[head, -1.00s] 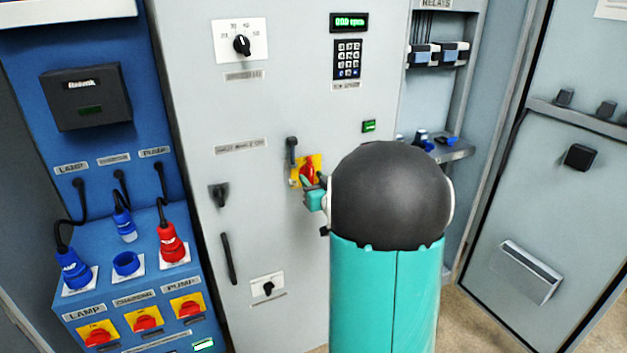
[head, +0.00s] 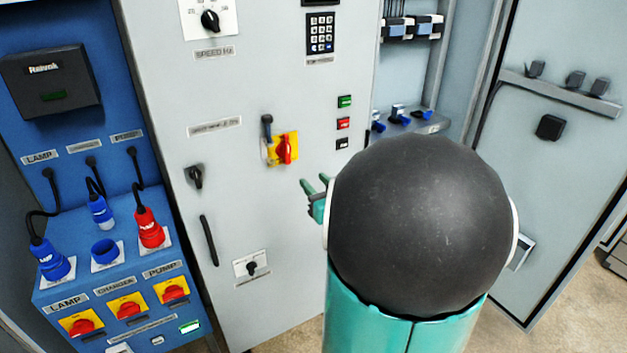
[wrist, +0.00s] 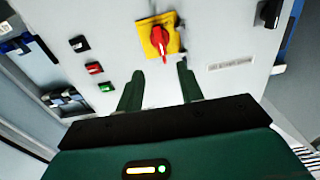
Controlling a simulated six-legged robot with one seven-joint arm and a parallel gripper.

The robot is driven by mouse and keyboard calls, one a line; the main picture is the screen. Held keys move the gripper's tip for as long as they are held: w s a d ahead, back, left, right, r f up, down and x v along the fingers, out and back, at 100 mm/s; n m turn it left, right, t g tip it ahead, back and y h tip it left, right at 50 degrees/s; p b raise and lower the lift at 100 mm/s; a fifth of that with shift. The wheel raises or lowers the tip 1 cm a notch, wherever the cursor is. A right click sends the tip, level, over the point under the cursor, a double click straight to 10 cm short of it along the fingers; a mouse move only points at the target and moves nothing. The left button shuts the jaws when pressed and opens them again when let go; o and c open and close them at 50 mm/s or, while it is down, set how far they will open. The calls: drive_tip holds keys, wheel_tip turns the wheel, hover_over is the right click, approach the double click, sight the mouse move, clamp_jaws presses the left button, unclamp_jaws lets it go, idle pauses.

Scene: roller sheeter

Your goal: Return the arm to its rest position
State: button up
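My gripper (head: 318,197) shows in the head view beside the dark ball-shaped joint of my arm, in front of the grey cabinet (head: 225,120). In the wrist view my gripper (wrist: 159,92) has its two green fingers apart, with nothing between them. The red rotary switch on its yellow plate (head: 283,149) is up and left of the fingers in the head view. In the wrist view the switch (wrist: 159,42) lies beyond the fingertips, apart from them. My arm hides part of the cabinet's lower right.
A blue panel (head: 70,200) with plugs and red switches stands at the left. Green, red and black buttons (head: 344,123) are right of the rotary switch. A shelf with blue parts (head: 410,124) and an open door (head: 560,60) are at the right.

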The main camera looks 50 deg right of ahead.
idle(0.8)
drive_tip(key=w+a+r+g, duration=0.2)
drive_tip(key=a+g, duration=0.3)
drive_tip(key=a, duration=0.7)
drive_tip(key=s+a+n+g+y, duration=0.1)
drive_tip(key=s+a+g+y, duration=0.1)
drive_tip(key=s+a, duration=0.4)
drive_tip(key=s+a+f+n+g+y, duration=0.1)
drive_tip(key=s+a, duration=0.6)
drive_tip(key=a, duration=0.7)
drive_tip(key=n+g+y, duration=0.1)
drive_tip(key=g+y, duration=0.1)
drive_tip(key=g, duration=0.1)
drive_tip(key=shift+a+g, duration=0.35)
drive_tip(key=shift+g, duration=0.05)
drive_tip(key=shift+c, duration=0.4)
